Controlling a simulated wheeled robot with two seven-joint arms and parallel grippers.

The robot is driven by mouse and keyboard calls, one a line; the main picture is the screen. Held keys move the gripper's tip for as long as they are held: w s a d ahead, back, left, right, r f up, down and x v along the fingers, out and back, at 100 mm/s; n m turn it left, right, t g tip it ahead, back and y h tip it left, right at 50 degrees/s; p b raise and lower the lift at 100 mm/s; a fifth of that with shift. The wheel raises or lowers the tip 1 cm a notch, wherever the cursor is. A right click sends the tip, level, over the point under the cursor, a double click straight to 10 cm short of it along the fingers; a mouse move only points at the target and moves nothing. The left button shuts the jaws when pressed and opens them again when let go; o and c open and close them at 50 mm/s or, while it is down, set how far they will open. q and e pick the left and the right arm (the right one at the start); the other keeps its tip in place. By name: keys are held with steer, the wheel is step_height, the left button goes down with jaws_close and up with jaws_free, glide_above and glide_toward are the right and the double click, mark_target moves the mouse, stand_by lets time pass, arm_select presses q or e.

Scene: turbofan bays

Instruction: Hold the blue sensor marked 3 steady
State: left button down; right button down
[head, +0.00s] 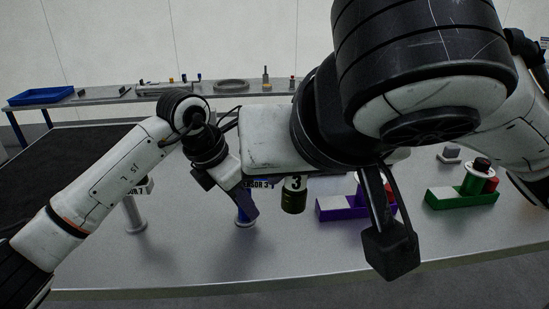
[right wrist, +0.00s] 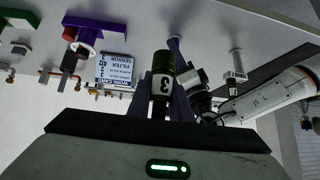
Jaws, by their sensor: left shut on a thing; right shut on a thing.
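The blue sensor (head: 243,217) stands upright on the bench, left of centre in the head view. Its label reads "SENSOR 3". It also shows in the right wrist view (right wrist: 174,43). My left gripper (head: 240,200) is shut around its upper part, and the fingers hide much of it. An olive canister (head: 293,200) with a black section and a white band marked 3 hangs to the right of the sensor, above the bench. My right gripper (right wrist: 163,92) is shut on this canister (right wrist: 162,62). In the head view my right arm hides most of that gripper.
A grey sensor post (head: 135,215) stands to the left. A purple holder (head: 342,212) and a green holder (head: 462,202) stand to the right. A work card (right wrist: 114,70) shows in the right wrist view. A blue tray (head: 40,96) lies on the back bench. The front of the bench is clear.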

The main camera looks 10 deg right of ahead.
arm_select(q)
steer(key=c, duration=1.5)
jaws_free()
steer(key=shift+o, duration=0.2)
steer(key=shift+r, duration=0.1)
